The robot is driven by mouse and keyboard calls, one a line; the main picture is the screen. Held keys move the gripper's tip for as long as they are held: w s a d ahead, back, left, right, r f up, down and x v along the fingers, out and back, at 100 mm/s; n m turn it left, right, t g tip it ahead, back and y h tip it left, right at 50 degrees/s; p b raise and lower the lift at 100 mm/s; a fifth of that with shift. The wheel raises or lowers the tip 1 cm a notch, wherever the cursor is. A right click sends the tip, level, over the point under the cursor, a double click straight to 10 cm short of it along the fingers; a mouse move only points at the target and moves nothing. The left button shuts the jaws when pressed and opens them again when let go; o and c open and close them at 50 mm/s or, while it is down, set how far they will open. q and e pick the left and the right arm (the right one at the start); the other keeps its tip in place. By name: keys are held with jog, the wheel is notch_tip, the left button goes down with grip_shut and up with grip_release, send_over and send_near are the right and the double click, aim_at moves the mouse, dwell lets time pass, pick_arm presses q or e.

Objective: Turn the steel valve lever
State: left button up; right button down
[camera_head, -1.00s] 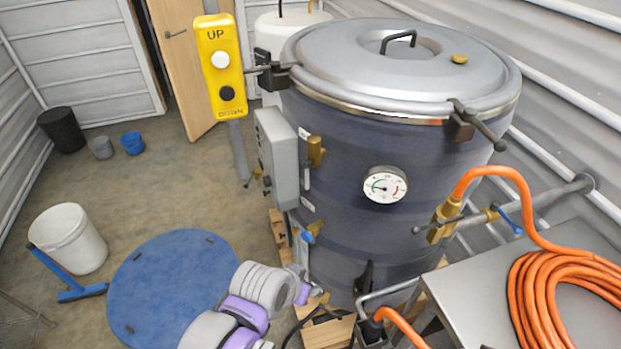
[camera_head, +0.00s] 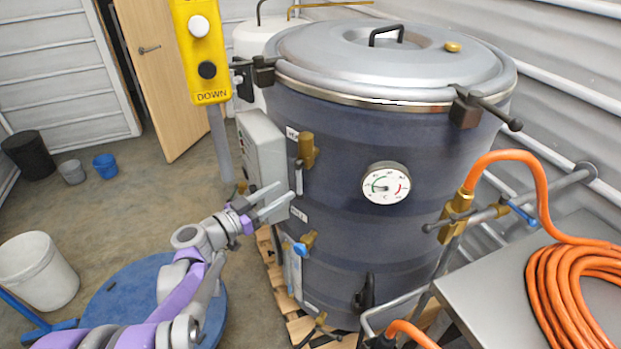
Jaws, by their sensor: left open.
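The steel valve lever (camera_head: 299,179) is a slim grey handle hanging down from a brass valve (camera_head: 307,151) on the left side of the large dark-blue drum (camera_head: 350,240). My left gripper (camera_head: 286,190) is open, its two pale fingers pointing right in front of the grey control box. Its fingertips are just left of the lever's lower end. I cannot tell whether they touch it. Nothing shows between the fingers. My right gripper is not in view.
A grey box (camera_head: 262,150) is on the drum's left side. Below is a brass valve with a blue lever (camera_head: 300,249). A yellow UP/DOWN pendant (camera_head: 205,96) stands to the left. An orange hose (camera_head: 560,295) lies coiled on a steel table (camera_head: 480,305) at right.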

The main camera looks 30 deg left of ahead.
aim_at(299, 183)
pick_arm(q)
jog(key=x, duration=1)
jog(key=shift+d, duration=0.1)
grip_shut()
dwell(1.1)
